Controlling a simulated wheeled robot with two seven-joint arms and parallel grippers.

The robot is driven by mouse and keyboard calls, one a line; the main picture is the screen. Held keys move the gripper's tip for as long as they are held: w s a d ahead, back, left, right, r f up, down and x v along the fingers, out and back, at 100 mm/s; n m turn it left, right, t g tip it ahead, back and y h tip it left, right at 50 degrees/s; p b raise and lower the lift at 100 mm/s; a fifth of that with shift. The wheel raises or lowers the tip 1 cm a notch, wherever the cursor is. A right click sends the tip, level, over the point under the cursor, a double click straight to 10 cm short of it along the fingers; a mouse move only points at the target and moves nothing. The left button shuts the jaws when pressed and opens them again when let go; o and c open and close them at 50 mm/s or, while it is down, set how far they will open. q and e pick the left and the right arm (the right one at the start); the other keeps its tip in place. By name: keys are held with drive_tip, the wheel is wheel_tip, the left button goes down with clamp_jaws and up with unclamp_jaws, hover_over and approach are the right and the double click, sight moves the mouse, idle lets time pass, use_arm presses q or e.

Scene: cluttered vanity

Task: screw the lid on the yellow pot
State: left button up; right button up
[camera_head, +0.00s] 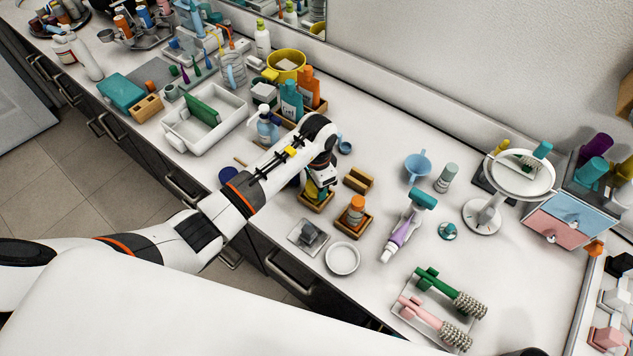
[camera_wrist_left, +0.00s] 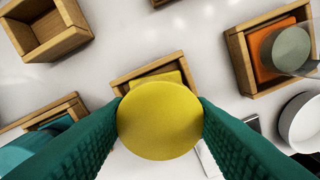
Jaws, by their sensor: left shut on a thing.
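My left gripper (camera_head: 318,192) has its green fingers shut on the round yellow lid (camera_wrist_left: 160,120), seen face-on between the fingertips in the left wrist view. The yellow pot (camera_wrist_left: 172,78) stands in a small wooden tray (camera_wrist_left: 125,84) right under the lid, and only its square edge shows past the lid. Whether the lid touches the pot or hovers above it cannot be told. In the head view the wrist covers much of the pot and lid. My right gripper is not in view.
An empty wooden tray (camera_head: 358,181) lies behind. A white round dish (camera_head: 342,259) is near the front edge. A purple bottle (camera_head: 401,232) and hairbrushes (camera_head: 452,292) lie farther right.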

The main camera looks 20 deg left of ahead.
use_arm(q)
drive_tip(key=shift+f, duration=0.15)
idle(0.3)
drive_tip(key=o, duration=1.7)
wheel_tip(320, 180, up, 5)
drive_tip(key=p, duration=0.5)
drive_tip(key=shift+r+p, duration=0.65)
drive_tip(key=shift+r, duration=0.4)
drive_tip(key=shift+s+f, duration=0.15)
